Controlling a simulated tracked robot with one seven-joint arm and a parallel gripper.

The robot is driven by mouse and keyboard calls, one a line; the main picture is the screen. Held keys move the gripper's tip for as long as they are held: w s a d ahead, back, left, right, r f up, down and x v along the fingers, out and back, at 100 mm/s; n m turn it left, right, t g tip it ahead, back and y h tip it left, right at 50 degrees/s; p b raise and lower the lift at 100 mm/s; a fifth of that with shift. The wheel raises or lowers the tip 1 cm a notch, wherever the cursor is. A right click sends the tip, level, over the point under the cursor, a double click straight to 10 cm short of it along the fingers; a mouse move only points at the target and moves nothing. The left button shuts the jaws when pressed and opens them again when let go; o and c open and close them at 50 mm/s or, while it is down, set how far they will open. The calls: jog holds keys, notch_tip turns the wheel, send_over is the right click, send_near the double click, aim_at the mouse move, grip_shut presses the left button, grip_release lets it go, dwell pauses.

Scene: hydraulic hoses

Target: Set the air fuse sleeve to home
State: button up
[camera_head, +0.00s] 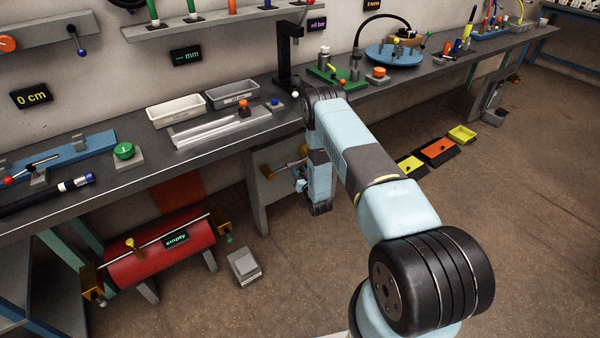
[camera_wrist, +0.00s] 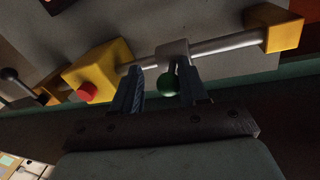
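In the wrist view, a grey sleeve (camera_wrist: 172,54) sits around a pale metal rod (camera_wrist: 225,45). The rod runs between a yellow block with a red button (camera_wrist: 98,68) and another yellow block (camera_wrist: 276,28). A green ball knob (camera_wrist: 168,84) hangs from the sleeve. My gripper (camera_wrist: 165,88) is open, its two fingers on either side of the knob, with a visible gap at the left finger. In the head view, my arm reaches down in front of the bench, and the yellow fittings (camera_head: 267,172) show beside its lower end; the sleeve cannot be made out there.
The workbench (camera_head: 215,150) stands above and behind my lowered arm. A red tank (camera_head: 160,252) labelled "empty" stands below it at left, with a grey box (camera_head: 244,267) on the floor beside it. A dark lever (camera_wrist: 15,85) is at the wrist view's left. Floor at right is mostly clear.

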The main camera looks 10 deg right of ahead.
jog(key=shift+w+a+r, duration=0.1)
jog(key=shift+a+r, duration=0.1)
jog(key=s+d, duration=0.3)
jog(key=s, duration=1)
jog(key=shift+s+f, duration=0.25)
jog(key=shift+s, duration=0.15)
jog(key=shift+c, duration=0.2)
